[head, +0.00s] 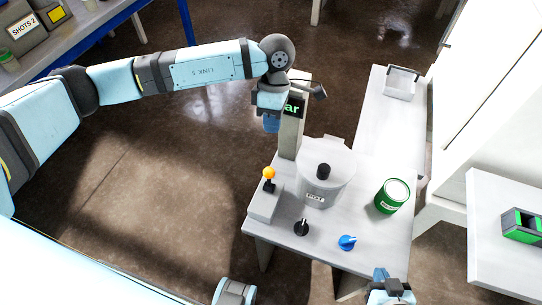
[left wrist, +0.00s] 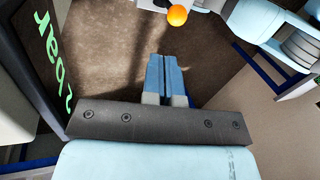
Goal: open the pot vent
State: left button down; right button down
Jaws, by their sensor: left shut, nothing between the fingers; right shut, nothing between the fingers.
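The grey pot (head: 318,192), labelled POT and topped by a black knob (head: 323,171), stands on a pale bench. Around it are an orange-ball lever (head: 269,173) on a grey box, a black handle (head: 302,228) and a blue handle (head: 347,242). I cannot tell which is the vent. My left gripper (head: 271,125) is shut and empty beside the display post, above and behind the lever. In the left wrist view its fingers (left wrist: 168,76) are together, and the orange ball (left wrist: 177,15) is at the top edge. My right gripper (head: 380,273) is shut at the bench's front edge.
The display post (head: 289,138) with green text stands behind the pot, close to my left gripper. A green can (head: 391,196) stands right of the pot. A clear container (head: 401,82) sits farther back on the bench. A green-and-black item (head: 523,225) lies on the right table.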

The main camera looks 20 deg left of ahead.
pick_arm(q)
jog(key=p, duration=0.1)
send_near(269, 179)
jog(key=f, duration=0.2)
jog(key=w+f, duration=0.1)
jog(key=f, duration=0.2)
jog(key=shift+a, duration=0.15)
dwell(0.4)
